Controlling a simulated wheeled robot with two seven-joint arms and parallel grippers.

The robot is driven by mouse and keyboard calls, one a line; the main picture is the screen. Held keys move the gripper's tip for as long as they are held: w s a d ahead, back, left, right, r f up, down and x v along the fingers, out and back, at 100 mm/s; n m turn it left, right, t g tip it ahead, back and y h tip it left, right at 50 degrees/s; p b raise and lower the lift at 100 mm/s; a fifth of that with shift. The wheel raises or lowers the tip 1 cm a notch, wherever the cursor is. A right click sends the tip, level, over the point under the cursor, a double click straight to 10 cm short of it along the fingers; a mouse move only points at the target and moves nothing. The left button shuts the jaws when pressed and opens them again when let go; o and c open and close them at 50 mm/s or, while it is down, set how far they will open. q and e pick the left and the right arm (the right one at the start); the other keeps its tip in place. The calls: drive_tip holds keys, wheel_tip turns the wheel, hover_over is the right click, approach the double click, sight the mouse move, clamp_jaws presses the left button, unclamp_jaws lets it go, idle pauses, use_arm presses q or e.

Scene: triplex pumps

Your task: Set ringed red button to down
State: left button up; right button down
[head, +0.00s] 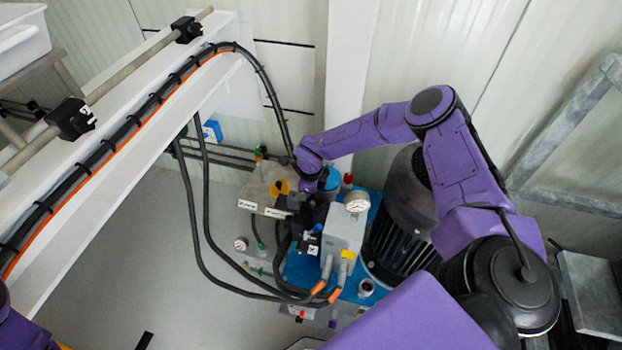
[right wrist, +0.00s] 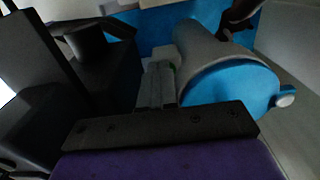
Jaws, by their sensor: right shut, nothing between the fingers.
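I cannot make out a ringed red button for certain. A red knob (head: 347,179) stands on the pump unit, just right of my right wrist in the head view. A smaller red spot (head: 300,315) shows low on the unit; no ring is clear on either. My right gripper (right wrist: 160,75) is shut and empty, its grey fingers together beside a grey cylinder with a blue end (right wrist: 230,92). No red button shows in the right wrist view. In the head view my right arm reaches down over the unit, and its fingertips are hard to see. My left gripper is out of view.
A pressure gauge (head: 357,201) sits on a grey block, with a second gauge (head: 241,243) lower left. Black hoses (head: 207,220) loop at the left of the unit. A large black motor (head: 396,240) stands right. A white beam (head: 130,135) crosses the upper left; the floor below is mostly clear.

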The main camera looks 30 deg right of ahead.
wheel_tip(320, 180, up, 5)
drive_tip(key=p, duration=0.4)
drive_tip(key=shift+r+p, duration=0.1)
drive_tip(key=shift+p, duration=0.2)
drive_tip(key=shift+d+r+b, duration=0.15)
drive_tip(key=shift+r+b, duration=0.55)
drive_tip(key=shift+b, duration=0.1)
wheel_tip(320, 180, up, 8)
drive_tip(key=shift+f, duration=0.25)
